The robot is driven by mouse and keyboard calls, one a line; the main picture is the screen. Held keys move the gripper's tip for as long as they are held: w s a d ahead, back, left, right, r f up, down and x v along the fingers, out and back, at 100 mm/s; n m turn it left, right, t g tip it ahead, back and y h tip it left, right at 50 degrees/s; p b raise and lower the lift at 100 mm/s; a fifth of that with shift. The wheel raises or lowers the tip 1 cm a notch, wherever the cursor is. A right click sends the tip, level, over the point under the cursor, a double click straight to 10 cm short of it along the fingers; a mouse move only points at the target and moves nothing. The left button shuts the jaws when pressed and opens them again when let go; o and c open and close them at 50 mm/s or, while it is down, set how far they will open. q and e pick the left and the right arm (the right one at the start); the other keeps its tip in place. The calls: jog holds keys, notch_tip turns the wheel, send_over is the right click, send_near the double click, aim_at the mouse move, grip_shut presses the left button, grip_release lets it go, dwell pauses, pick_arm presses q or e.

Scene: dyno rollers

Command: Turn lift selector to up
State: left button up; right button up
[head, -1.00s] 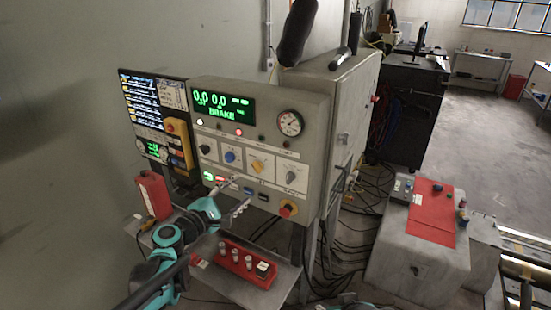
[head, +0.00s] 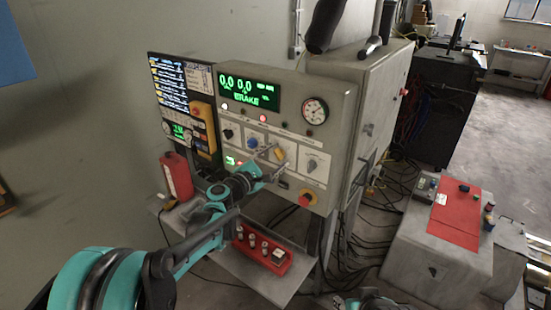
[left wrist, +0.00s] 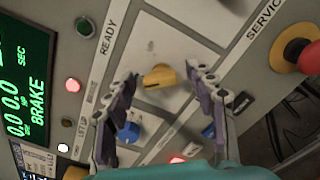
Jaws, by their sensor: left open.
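The control panel (head: 336,140) carries a row of selector knobs: black (head: 228,133), blue (head: 252,142), yellow (head: 279,154) and grey (head: 312,164). My left gripper (head: 269,164) is open at the panel front, by the yellow knob. In the left wrist view, the yellow knob (left wrist: 158,77) shows between the two spread fingertips of my left gripper (left wrist: 162,75); I cannot tell whether they touch it. The blue knob (left wrist: 129,132) is beside the left finger.
A red emergency button (head: 306,199) sits low on the panel, right of the gripper. Below is a shelf with a red tray (head: 262,250). A red canister (head: 176,176) stands at left. Cables and a grey block with a red top (head: 455,215) lie right.

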pick_arm(q)
jog(key=c, duration=1.2)
jog(key=shift+o, duration=0.2)
